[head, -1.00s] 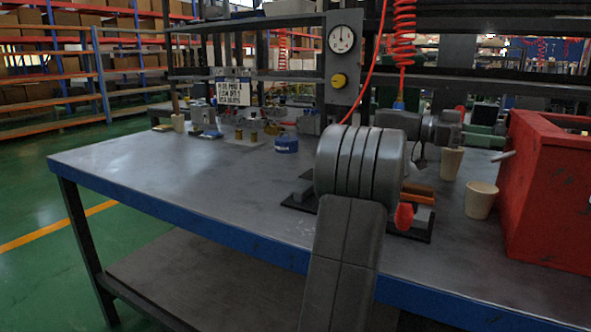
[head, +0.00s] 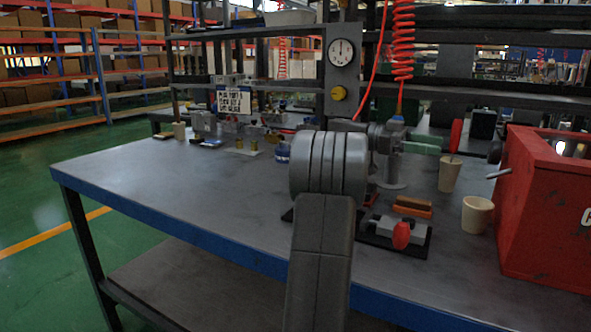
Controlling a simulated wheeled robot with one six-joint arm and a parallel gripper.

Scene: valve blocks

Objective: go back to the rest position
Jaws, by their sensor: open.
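My grey arm rises from the bottom middle of the head view and bends at a thick ribbed joint above the workbench (head: 190,195). The forearm beyond the joint is mostly hidden behind it. My gripper's fingers cannot be made out, and nothing held by it shows. A grey valve block with a red knob (head: 402,235) sits on a dark plate just right of my arm. An orange-brown block (head: 412,207) lies behind the knob.
A grey post on a round foot (head: 390,185) stands right of the joint, with a green bar (head: 420,147) and red disc (head: 456,136) nearby. Two beige cups (head: 477,214) and a red box (head: 545,220) stand right. A gauge panel (head: 342,65) rises behind. The left bench is mostly clear.

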